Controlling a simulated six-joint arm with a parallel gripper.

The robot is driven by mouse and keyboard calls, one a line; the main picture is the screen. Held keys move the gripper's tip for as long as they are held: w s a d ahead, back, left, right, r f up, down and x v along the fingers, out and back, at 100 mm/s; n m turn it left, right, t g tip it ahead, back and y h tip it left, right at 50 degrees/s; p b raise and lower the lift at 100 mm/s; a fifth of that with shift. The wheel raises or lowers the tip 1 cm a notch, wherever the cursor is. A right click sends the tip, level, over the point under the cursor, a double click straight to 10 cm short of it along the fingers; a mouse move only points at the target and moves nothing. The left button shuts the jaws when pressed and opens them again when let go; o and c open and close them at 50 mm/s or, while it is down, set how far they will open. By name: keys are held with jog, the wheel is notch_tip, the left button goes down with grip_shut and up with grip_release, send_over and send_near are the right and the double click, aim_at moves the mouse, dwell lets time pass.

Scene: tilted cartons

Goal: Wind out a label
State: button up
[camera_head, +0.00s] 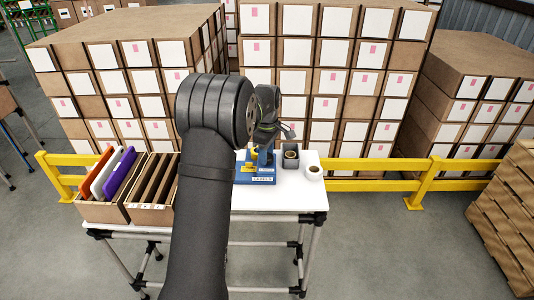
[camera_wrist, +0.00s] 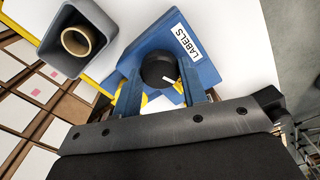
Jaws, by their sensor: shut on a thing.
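The blue label dispenser (camera_head: 262,180) stands on the white table, partly hidden behind my arm in the head view. In the wrist view the dispenser (camera_wrist: 205,66) carries a white "LABELS" sign and a round black knob (camera_wrist: 158,68) with a white pointer mark. My gripper (camera_wrist: 162,82) has one finger on each side of the knob and is shut on it. In the head view my gripper (camera_head: 266,143) is above the dispenser, its fingers hard to make out. Yellow parts show beside the knob. I cannot make out a label coming out.
A grey square bin (camera_head: 297,159) holding a tan roll (camera_head: 291,154) and a white roll (camera_head: 314,173) stand right of the dispenser. Two cartons with upright panels (camera_head: 101,212) are on the table's left. Yellow rails (camera_head: 354,164) and stacked cartons (camera_head: 320,80) lie behind.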

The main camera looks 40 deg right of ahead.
jog(key=shift+n, duration=0.9)
jog(key=o, duration=1)
jog(key=shift+c, duration=0.2)
notch_tip(320, 180, up, 17)
jog(key=shift+r, duration=0.2)
jog(key=shift+f, duration=0.15)
